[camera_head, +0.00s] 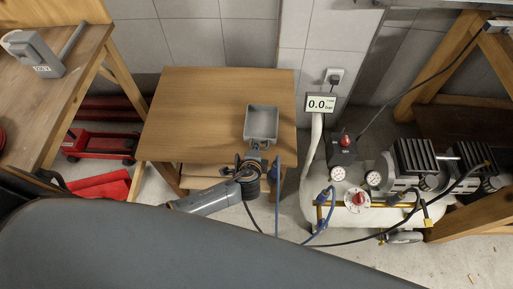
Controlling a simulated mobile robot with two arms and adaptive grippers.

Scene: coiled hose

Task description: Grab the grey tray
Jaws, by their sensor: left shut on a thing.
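The grey tray (262,108) is a small rectangular open box and looks empty. It is over the right part of a small wooden table in the head view. My left gripper (255,148) is at the tray's near edge, shut on the tray. The arm reaches in from the lower left. I cannot tell whether the tray touches the tabletop or is held just above it. My right gripper is not in view.
The wooden table (195,105) is otherwise bare. A white compressor (335,215) with gauges and hoses stands to its right. A blue hose (277,190) hangs near my gripper. A workbench (40,95) is at the left, with a red trolley jack (100,145) beneath.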

